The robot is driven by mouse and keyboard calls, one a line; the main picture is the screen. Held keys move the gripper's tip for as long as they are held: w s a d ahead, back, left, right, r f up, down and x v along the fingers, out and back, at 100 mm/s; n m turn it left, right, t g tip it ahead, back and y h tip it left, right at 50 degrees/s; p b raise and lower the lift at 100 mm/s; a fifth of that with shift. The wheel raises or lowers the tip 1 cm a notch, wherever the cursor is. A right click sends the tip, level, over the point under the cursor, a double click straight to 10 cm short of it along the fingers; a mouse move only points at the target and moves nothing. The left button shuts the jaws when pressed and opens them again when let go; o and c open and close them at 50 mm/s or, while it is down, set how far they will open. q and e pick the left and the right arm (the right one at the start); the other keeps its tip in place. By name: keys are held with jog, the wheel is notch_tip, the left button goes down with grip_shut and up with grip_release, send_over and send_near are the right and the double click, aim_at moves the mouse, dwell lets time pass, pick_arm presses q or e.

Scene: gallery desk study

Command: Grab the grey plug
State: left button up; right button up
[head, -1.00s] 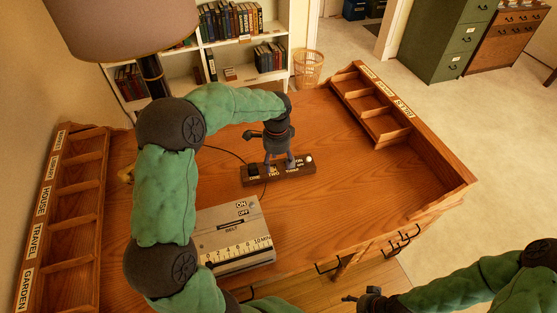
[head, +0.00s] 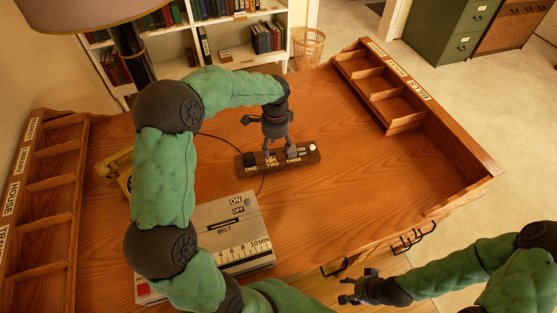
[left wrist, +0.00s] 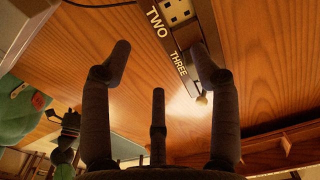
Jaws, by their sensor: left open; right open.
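A dark power strip (head: 280,171) with sockets labelled ONE, TWO and THREE lies on the desk, and it also shows in the left wrist view (left wrist: 166,38). A grey block (head: 292,153) at socket THREE looks like the grey plug, partly hidden by a finger. I cannot make it out clearly in the left wrist view. My left gripper (head: 279,150) is open above the strip, pointing down, its fingers spread near TWO and THREE; its fingers also show in the left wrist view (left wrist: 160,52). My right gripper (head: 347,291) is open and empty by the desk's front edge.
A black plug (head: 249,159) with a cable sits at ONE. Wooden organisers (head: 40,205) line both desk sides. A lamp and a yellow object (head: 115,170) are at left. The desk right of the strip is clear.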

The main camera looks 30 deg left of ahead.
pick_arm(q)
jog(key=b, duration=0.2)
send_over(275, 165)
notch_tip(275, 165, down, 5)
jog(key=shift+w+d+f, duration=0.1)
jog(key=shift+w, duration=0.05)
jog(key=shift+s+f+b, duration=0.15)
jog(key=shift+f+b, duration=0.4)
jog(key=shift+f, duration=0.8)
jog(key=shift+s+f+b, duration=0.1)
jog(key=shift+f+b, duration=0.45)
jog(key=shift+f, duration=0.75)
jog(key=shift+r, duration=0.1)
grip_shut()
jog(key=shift+w+r, duration=0.1)
